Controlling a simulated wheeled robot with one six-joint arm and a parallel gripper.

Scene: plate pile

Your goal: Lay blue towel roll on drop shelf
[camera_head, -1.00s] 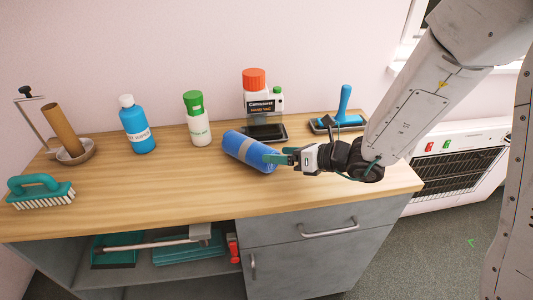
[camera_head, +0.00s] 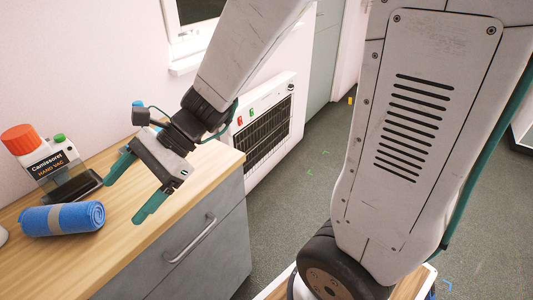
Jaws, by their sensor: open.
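The blue towel roll (camera_head: 82,217) lies on its side on the wooden counter (camera_head: 105,258), with a grey band around its middle and its spiral end facing right. My gripper (camera_head: 120,203) is to the right of the roll, above the counter. Its two teal fingers are spread apart with nothing between them, and they do not appear to touch the roll. I cannot make out a drop shelf in this view.
A hand-wash bottle (camera_head: 46,160) with an orange cap stands behind the roll. A grey drawer (camera_head: 215,235) with a bar handle is below the counter. A white heater (camera_head: 262,128) stands beyond, with open floor (camera_head: 300,205) right of the cabinet.

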